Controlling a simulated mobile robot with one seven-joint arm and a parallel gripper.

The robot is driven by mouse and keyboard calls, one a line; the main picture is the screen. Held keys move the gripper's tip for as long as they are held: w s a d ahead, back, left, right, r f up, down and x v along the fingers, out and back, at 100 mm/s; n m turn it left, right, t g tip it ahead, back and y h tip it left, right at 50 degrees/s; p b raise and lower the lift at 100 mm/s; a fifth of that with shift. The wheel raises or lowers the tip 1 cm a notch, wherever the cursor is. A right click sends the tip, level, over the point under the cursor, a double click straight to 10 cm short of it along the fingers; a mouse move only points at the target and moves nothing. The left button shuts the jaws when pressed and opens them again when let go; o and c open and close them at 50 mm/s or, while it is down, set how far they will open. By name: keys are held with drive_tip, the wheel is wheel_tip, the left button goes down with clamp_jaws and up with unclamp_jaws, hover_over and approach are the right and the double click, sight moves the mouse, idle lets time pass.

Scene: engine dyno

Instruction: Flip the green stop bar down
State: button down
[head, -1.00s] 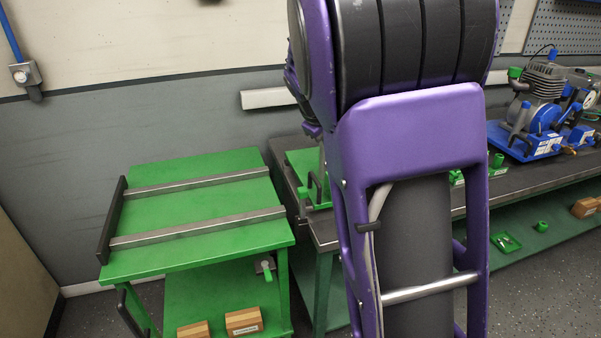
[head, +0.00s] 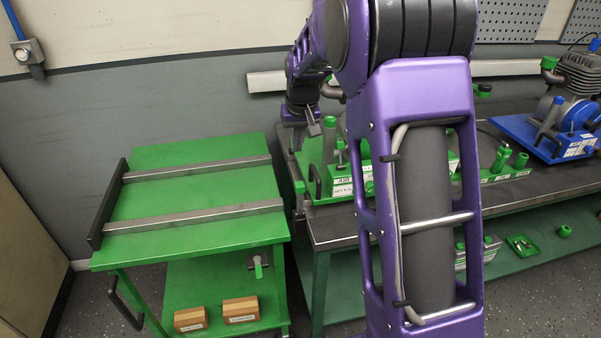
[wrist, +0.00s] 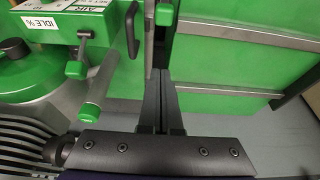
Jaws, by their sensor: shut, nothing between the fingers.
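My gripper (wrist: 160,75) is shut and empty, its dark fingers side by side in the wrist view. In the head view my gripper (head: 314,128) hangs above the bench's left end. A green block (wrist: 165,13) at the bench edge lies just beyond the fingertips in the wrist view; it also shows in the head view (head: 299,187). A green-ended bar (wrist: 103,90) stands left of the fingers, apart from them, beside a small green-tipped lever (wrist: 76,70). I cannot tell for certain which of these is the stop bar.
A green cart (head: 200,240) with two metal rails stands left of the bench (head: 340,232). A black loop handle (wrist: 131,30) and a labelled green panel (wrist: 60,22) are close left of the fingers. A blue-based engine (head: 570,115) sits farther right.

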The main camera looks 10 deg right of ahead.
hover_over(300, 200)
drive_tip(key=w, duration=0.3)
wheel_tip(300, 200, down, 9)
drive_tip(key=shift+f, duration=0.2)
idle(0.3)
drive_tip(key=shift+s+d, duration=0.1)
idle(0.3)
